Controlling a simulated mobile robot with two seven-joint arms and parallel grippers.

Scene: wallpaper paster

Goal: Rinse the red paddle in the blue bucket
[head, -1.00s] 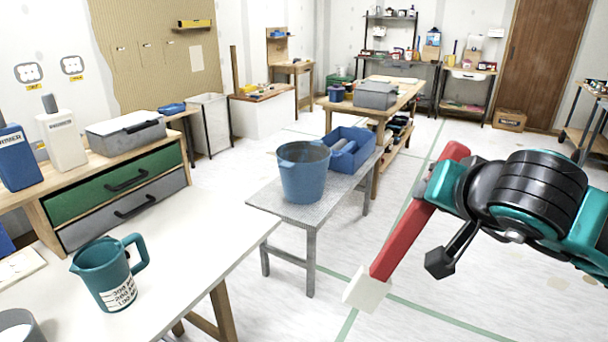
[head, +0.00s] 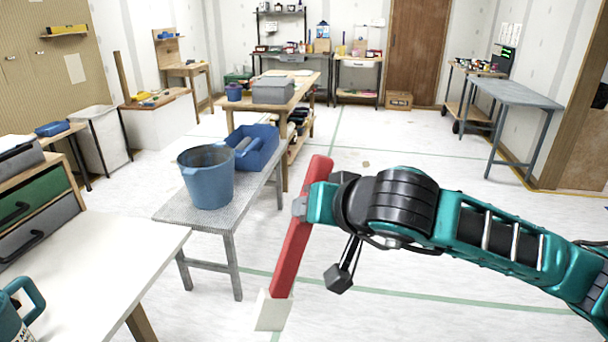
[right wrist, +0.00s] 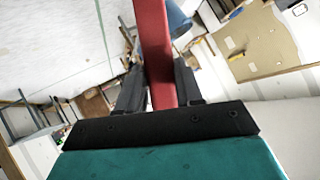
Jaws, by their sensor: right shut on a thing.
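The blue bucket (head: 207,182) stands upright on a narrow grey bench, left of centre in the head view; its inside bottom is hidden. The red paddle (head: 291,251) is a long red bar with a pale, whitish lower end, held tilted in the air to the right of the bucket and apart from it. My right gripper (head: 306,207) is shut on the red paddle's upper half. In the right wrist view the red paddle (right wrist: 153,45) runs between the two dark fingers, with part of a blue thing behind it. My left gripper is not in view.
The grey bench (head: 168,207) also holds a blue tray (head: 263,150) behind the bucket. A white table (head: 110,262) with a teal jug (head: 28,300) is at the lower left. A wooden workbench (head: 305,90) stands farther back. The floor to the right is mostly clear.

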